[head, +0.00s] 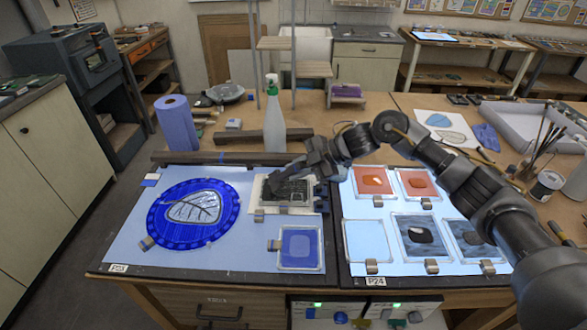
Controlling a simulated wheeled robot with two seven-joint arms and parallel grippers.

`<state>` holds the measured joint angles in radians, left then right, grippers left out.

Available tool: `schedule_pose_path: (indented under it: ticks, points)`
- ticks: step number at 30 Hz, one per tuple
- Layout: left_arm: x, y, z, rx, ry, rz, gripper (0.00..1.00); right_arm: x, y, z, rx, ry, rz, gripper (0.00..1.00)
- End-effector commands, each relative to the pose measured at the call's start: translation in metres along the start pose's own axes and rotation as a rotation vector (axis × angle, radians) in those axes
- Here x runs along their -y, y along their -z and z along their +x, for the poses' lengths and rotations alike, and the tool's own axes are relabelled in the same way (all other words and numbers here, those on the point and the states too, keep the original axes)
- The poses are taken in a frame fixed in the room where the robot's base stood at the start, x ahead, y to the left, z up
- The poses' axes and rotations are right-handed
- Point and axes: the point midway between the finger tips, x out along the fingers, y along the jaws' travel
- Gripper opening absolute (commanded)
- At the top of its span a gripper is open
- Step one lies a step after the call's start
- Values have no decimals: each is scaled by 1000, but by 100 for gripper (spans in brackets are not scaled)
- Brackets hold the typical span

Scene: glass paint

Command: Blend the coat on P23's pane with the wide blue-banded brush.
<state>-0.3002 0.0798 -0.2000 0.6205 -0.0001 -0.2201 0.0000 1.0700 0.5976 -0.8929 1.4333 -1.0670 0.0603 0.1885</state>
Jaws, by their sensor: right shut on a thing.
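The light board labelled P23 (118,268) is on the left half of the bench. On it, a small pane with a dark grey coat (292,191) lies on a pale sheet, held by small metal clips. My right gripper (274,186) reaches in from the right and is low over the left part of this pane. It is shut on a small dark thing, probably the brush, mostly hidden by the gripper. I cannot make out its blue band or whether its bristles touch the coat. My left gripper is not in view.
A blue leaf disc (163,222) and a blue pane (300,248) share the board. Behind stand a spray bottle (273,112) and a blue roll (177,123). The P24 board (380,205) with several panes is under my right arm. A brush pot (528,169) stands far right.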

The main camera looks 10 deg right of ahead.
Motion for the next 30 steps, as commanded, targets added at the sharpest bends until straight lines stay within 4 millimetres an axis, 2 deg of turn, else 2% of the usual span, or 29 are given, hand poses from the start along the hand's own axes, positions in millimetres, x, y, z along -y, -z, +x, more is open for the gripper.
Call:
schedule_pose_path:
  ticks: [15, 23, 30]
  points:
    - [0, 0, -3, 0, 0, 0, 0, 9, -14, -23, 1, 1, 2, 0]
    - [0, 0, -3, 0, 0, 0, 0, 10, -16, -26, 0, 1, 1, 0]
    - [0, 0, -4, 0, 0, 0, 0, 15, -24, -40, 2, 0, 1, 0]
